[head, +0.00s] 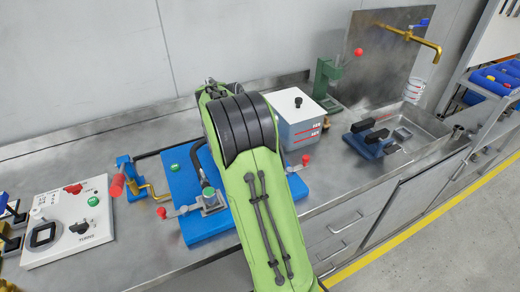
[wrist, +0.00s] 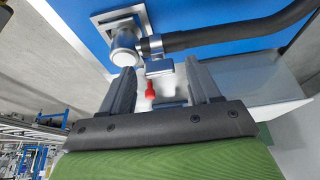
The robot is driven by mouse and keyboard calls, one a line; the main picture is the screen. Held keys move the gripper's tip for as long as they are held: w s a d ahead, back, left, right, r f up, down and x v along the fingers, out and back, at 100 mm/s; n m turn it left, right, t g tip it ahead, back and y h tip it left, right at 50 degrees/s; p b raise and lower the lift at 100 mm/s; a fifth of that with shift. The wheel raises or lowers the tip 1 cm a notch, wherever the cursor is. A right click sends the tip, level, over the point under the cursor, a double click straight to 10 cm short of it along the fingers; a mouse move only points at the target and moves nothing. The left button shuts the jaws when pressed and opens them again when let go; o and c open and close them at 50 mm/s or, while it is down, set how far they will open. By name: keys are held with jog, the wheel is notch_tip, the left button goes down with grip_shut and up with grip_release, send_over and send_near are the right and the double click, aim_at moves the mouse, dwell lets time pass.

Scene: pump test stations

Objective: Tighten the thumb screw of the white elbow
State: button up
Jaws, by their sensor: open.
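My gripper (wrist: 160,68) is open in the wrist view, with one finger on each side of a small red knob (wrist: 150,88). The knob appears below a grey metal clamp piece (wrist: 159,66), and I see no finger touching it. A blurred white shape lies behind the knob. I cannot tell whether it is the white elbow or whether the knob is its thumb screw. A silver round fitting (wrist: 124,45) with a black hose (wrist: 235,34) sits just beyond the fingertips. In the head view my arm hides the gripper.
The blue board (head: 205,236) on the steel bench carries a hose fitting (head: 210,198) and a red-tipped lever (head: 185,210). A white box (head: 299,112) stands behind my arm. A white panel (head: 65,240) is at left, a sink (head: 425,128) at right.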

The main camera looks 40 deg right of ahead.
jog(key=p+v, duration=0.6)
jog(key=v, duration=0.9)
jog(key=shift+r+p, duration=0.35)
jog(key=shift+r, duration=0.05)
jog(key=shift+a, duration=0.1)
jog(key=s+a+r+n+t+y, duration=0.1)
jog(key=s+a+n+t+y, duration=0.3)
jog(key=s+a+n, duration=1.6)
jog(key=s+n+t, duration=0.1)
jog(key=s+t, duration=0.1)
jog(key=t, duration=0.1)
jog(key=shift+d+r, duration=0.1)
jog(key=shift+r, duration=0.05)
